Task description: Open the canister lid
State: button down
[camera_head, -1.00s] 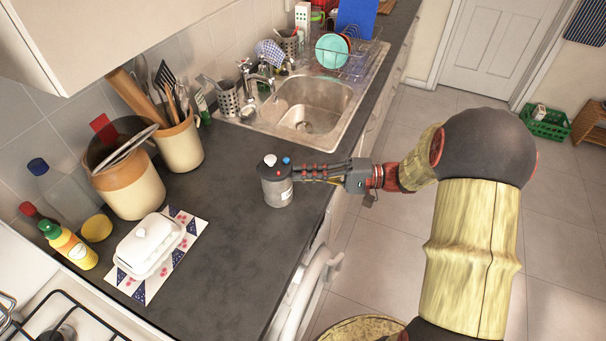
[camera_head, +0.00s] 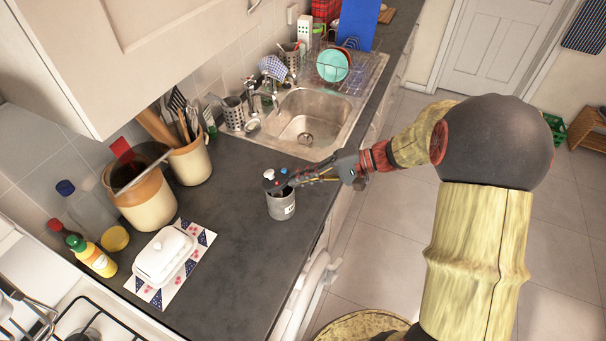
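A small grey canister (camera_head: 281,207) stands upright on the dark counter near its front edge, with a pale label on its side. My gripper (camera_head: 283,181) comes in from the right, angled down to the left, with its fingers at the canister's top. A dark piece with a white knob (camera_head: 268,173) shows at the fingertips, at the canister's upper left. It looks like the lid, but I cannot tell whether it rests on the canister or is raised. The fingers overlap the rim, and their spacing is too small to make out.
A white butter dish (camera_head: 165,257) sits on a patterned mat at the left. Utensil crocks (camera_head: 146,202) and bottles (camera_head: 95,259) line the wall. The sink (camera_head: 309,118) lies behind the canister. The counter left of the canister is clear.

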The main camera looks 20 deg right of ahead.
aim_at(285, 177)
jog(key=w+a+r+g+h+p, duration=0.1)
jog(key=r+p, duration=0.1)
jog(key=p, duration=0.1)
jog(key=w+a+r+m+g+h+p, duration=0.1)
jog(key=h+p, duration=0.1)
jog(key=p, duration=0.2)
jog(key=w+a+r+g+h+p, duration=0.1)
jog(key=r+p, duration=0.1)
jog(key=p, duration=0.2)
jog(key=shift+a+r, duration=0.1)
jog(key=shift+r, duration=0.2)
jog(key=shift+w+a+r+m+g+h+p, duration=0.2)
jog(key=shift+w+a+m+g+h+p, duration=0.15)
jog(key=shift+p, duration=0.5)
jog(key=w+a+g+h+p, duration=0.1)
jog(key=p, duration=0.2)
jog(key=w+a+r+g+h+p, duration=0.1)
jog(key=p, duration=0.2)
jog(key=shift+w+m+h, duration=0.1)
jog(key=shift+m+h, duration=0.15)
jog(key=w+a+g+h+p, duration=0.1)
jog(key=w+a+p, duration=0.1)
jog(key=p, duration=0.1)
jog(key=shift+w+a+f+m+g, duration=0.15)
jog(key=shift+a+m+g, duration=0.05)
jog(key=shift+m+g, duration=0.1)
jog(key=shift+w, duration=0.1)
